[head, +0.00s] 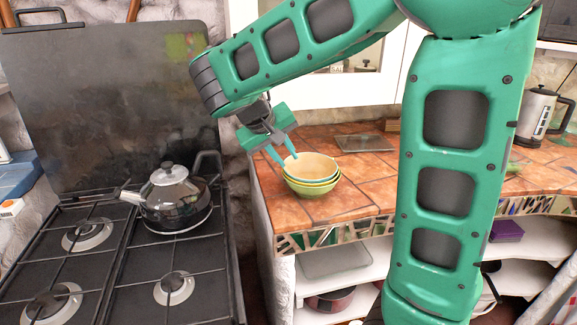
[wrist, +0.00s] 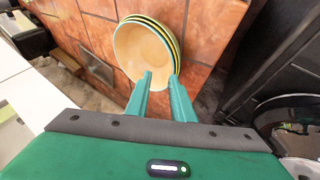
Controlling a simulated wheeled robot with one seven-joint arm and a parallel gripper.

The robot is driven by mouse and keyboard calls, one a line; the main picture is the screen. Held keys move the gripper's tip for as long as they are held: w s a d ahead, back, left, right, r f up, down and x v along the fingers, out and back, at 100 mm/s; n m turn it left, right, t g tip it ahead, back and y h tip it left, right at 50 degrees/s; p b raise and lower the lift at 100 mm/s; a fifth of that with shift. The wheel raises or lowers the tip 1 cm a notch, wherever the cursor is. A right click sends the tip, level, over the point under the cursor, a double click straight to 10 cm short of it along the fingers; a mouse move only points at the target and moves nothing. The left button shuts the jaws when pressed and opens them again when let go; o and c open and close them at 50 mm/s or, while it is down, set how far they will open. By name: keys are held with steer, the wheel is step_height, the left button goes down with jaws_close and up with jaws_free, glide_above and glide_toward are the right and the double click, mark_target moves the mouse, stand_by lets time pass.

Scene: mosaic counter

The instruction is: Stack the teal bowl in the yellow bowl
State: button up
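A nested stack of bowls stands upright near the front left of the tiled counter. The top bowl (head: 312,166) has a cream inside, and the wrist view shows this inside (wrist: 140,52) empty. Below its rim are thin yellow and dark teal bands, and a yellow-green outer bowl (head: 312,191) is at the bottom. The bands are too thin to tell surely which bowl is teal and which is yellow. My gripper (head: 288,160) is at the left rim of the stack, pointing down, its fingers apart. In the wrist view its fingertips (wrist: 160,75) overlap the near rim; contact is unclear.
A stove with a dark kettle (head: 172,195) stands left of the counter, across a gap. A flat grey tray (head: 364,143) lies behind the bowls. A steel electric kettle (head: 538,112) is at the far right. The counter right of the stack is partly hidden by my arm.

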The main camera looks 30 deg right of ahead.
steer(key=s+d+f+m+g+y, duration=0.1)
steer(key=s+d, duration=0.3)
steer(key=s, duration=0.2)
steer(key=s+d+m+g+y, duration=0.1)
steer(key=s+d, duration=0.2)
steer(key=s, duration=0.3)
steer(key=s+a+f+m+g+y, duration=0.1)
steer(key=s+f+y, duration=0.3)
steer(key=s, duration=1.3)
step_height(320, 180, down, 3)
steer(key=shift+r+m+y, duration=0.1)
steer(key=shift+m+y, duration=0.3)
steer(key=shift+m, duration=0.4)
steer(key=shift+w+f, duration=0.3)
steer(key=shift+w, duration=0.25)
